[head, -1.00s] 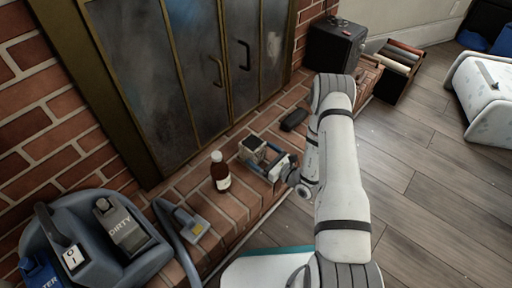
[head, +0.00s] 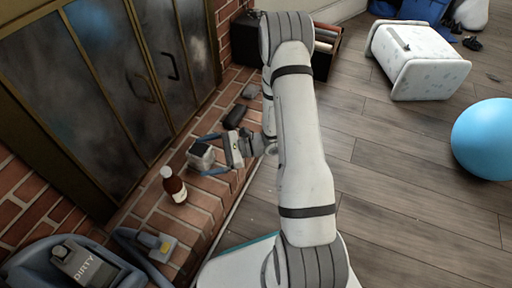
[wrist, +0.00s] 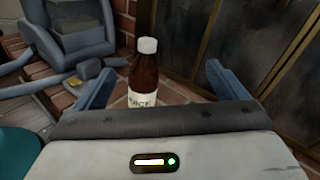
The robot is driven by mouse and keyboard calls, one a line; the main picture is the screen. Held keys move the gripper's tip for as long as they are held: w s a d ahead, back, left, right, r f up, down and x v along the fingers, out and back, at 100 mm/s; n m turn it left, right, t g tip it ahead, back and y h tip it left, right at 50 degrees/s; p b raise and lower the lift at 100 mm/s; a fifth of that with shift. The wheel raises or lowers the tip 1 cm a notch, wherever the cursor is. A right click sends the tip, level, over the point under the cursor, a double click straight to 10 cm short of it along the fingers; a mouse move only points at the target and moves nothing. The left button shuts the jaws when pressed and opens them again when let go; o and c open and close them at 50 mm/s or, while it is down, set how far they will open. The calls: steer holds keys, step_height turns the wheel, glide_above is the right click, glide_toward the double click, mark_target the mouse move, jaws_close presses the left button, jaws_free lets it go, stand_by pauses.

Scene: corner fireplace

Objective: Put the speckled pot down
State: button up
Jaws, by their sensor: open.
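The speckled pot (head: 201,154) is a small pale, squarish pot with a dark top. In the head view it shows by the brick hearth, between or just beyond my fingertips. I cannot tell whether a finger touches it. My gripper (head: 211,155) is open, with its blue fingers spread either side of the pot's near side. In the wrist view both fingers of my gripper (wrist: 160,85) show wide apart, and the pot is not visible there.
A brown bottle with a white cap (head: 174,186) stands close by on the brick hearth (head: 205,200); it also shows in the wrist view (wrist: 146,80). A dark object (head: 236,115) lies beyond the pot. A grey-blue cleaner (head: 80,265) is at lower left. Wooden floor lies right.

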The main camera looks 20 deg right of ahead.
steer(key=s+r+n+g+h, duration=0.7)
steer(key=s+r+n, duration=0.3)
steer(key=s+r, duration=0.1)
steer(key=s+d+r+n+t+h, duration=0.5)
steer(key=d+r+n+h, duration=0.2)
steer(key=d+r+h, duration=0.1)
steer(key=shift+s+d+h, duration=0.3)
steer(key=shift+d+h, duration=0.6)
steer(key=shift+d, duration=0.25)
step_height(320, 180, up, 39)
steer(key=t+p, duration=0.2)
steer(key=p, duration=3.3)
steer(key=shift+s+p, duration=0.2)
steer(key=shift+p, duration=0.2)
